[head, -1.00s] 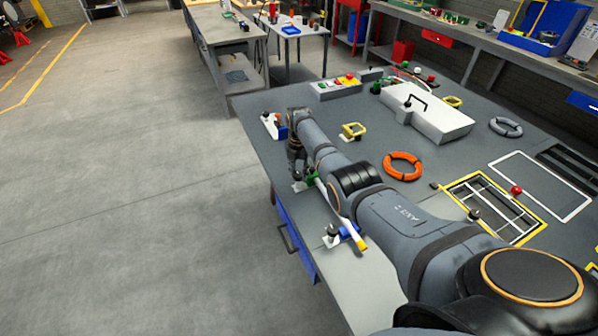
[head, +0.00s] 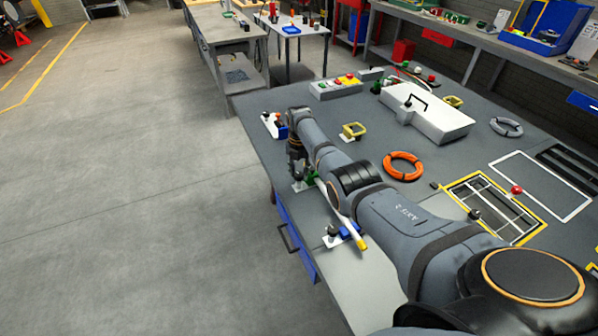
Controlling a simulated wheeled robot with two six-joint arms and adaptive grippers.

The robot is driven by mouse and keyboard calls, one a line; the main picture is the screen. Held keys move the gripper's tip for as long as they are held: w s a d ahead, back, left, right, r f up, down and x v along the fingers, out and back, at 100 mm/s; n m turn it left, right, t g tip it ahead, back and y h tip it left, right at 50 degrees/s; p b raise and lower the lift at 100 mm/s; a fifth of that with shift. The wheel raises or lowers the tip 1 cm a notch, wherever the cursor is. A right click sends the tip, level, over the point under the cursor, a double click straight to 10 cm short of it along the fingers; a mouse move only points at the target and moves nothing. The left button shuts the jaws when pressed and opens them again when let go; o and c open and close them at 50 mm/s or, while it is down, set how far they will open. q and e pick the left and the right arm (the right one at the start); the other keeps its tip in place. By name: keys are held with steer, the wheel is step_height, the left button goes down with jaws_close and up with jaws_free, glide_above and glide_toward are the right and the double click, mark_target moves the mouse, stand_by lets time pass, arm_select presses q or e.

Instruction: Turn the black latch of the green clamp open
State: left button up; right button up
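The green clamp (head: 312,176) stands near the left edge of the grey workbench top (head: 385,128). It is small and partly covered by my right arm. I cannot make out its black latch. My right gripper (head: 298,178) points down right beside the clamp, on its left side. Its fingers are dark and small, so I cannot tell whether they are open, shut or touching the latch. My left gripper is not in view.
Another blue clamp (head: 282,132) stands at the bench's far left corner, close to my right wrist. A yellow-framed part (head: 353,131), an orange ring (head: 403,165) and a white box (head: 440,118) with a black handle lie to the right. Open floor lies left.

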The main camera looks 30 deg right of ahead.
mark_target(299, 174)
steer(key=o, duration=0.4)
steer(key=shift+r, duration=0.15)
step_height(299, 174, up, 12)
steer(key=shift+f, duration=0.1)
stand_by(0.5)
